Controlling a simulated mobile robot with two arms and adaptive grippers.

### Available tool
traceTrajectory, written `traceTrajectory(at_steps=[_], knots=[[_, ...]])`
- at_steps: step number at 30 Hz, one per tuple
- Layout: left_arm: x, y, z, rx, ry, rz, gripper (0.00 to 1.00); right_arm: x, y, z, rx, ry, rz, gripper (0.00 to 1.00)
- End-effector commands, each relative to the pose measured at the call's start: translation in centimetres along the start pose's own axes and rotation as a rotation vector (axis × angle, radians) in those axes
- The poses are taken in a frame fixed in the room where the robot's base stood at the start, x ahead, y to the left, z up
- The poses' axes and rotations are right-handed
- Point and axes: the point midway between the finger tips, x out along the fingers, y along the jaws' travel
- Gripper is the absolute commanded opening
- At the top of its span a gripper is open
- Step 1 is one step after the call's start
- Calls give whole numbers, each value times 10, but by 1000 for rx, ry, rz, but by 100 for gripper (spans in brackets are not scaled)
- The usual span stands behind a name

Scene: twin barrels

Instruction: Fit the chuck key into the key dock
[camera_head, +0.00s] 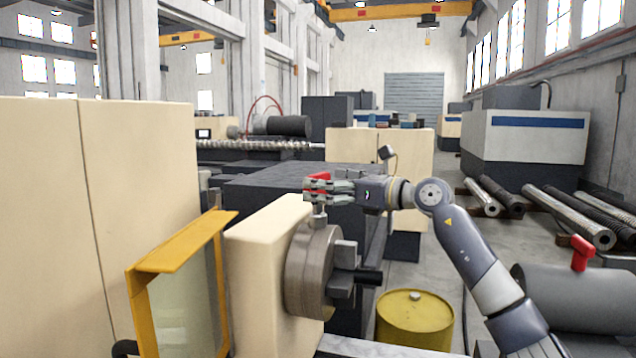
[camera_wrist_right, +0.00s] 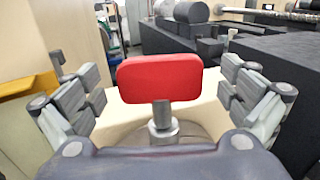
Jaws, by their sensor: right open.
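The chuck key (camera_head: 318,178) has a red block handle and a grey metal stem. It stands upright in the top of the lathe chuck (camera_head: 312,270). My right gripper (camera_head: 328,190) is at the handle. In the right wrist view the red handle of the chuck key (camera_wrist_right: 160,78) lies between the two open fingers of the right gripper (camera_wrist_right: 165,98), with a gap on each side. The stem goes down into a metal socket (camera_wrist_right: 163,128). I cannot identify the key dock for certain. My left gripper is not in view.
A yellow drum (camera_head: 415,318) stands below my right arm. A grey cylinder (camera_head: 590,300) with a red T-shaped part (camera_head: 582,252) is at the right. A yellow-framed guard (camera_head: 180,285) stands left of the chuck. Metal bars (camera_head: 565,212) lie on the floor.

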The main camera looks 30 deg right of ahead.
Motion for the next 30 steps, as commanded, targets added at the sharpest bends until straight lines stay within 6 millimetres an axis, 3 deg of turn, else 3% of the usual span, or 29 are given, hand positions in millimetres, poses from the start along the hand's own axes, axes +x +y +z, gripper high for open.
traceTrajectory(at_steps=[4,11,12,19,30], knots=[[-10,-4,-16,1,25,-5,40,16,1,2,2,-1,1,98],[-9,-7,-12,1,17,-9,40,17,0,0,0,0,0,98],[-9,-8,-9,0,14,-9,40,17,0,0,0,0,0,96],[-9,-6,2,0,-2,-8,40,17,0,0,0,0,0,44],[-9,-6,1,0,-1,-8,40,17,0,2,0,-3,0,39]])
